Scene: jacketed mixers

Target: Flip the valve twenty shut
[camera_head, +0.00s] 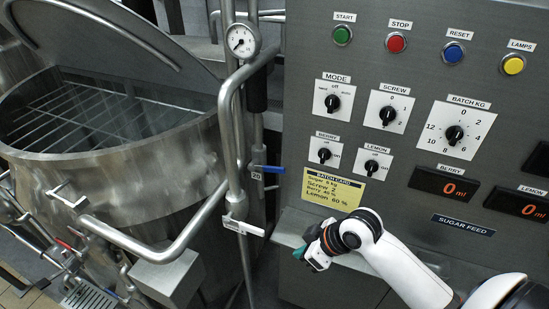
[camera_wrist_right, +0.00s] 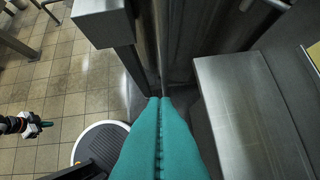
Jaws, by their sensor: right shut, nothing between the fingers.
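Valve twenty (camera_head: 268,169) has a blue lever and a small tag reading 20. It sits on a thin vertical pipe between the kettle and the control panel. The lever points right, crosswise to that pipe. My right gripper (camera_head: 307,262) is below and to the right of the valve, in front of the panel's lower ledge, apart from the lever. Its teal fingers are pressed together and empty in the right wrist view (camera_wrist_right: 160,102); the valve does not show clearly there. My left gripper (camera_wrist_right: 44,124) shows small at the left of the wrist view, too small to judge its fingers.
A thick steel pipe (camera_head: 235,150) with a pressure gauge (camera_head: 241,41) stands just left of the valve. A white-handled valve (camera_head: 243,226) is lower on it. The steel kettle (camera_head: 130,175) fills the left. The control panel (camera_head: 420,60) and its ledge (camera_head: 335,265) bound the right.

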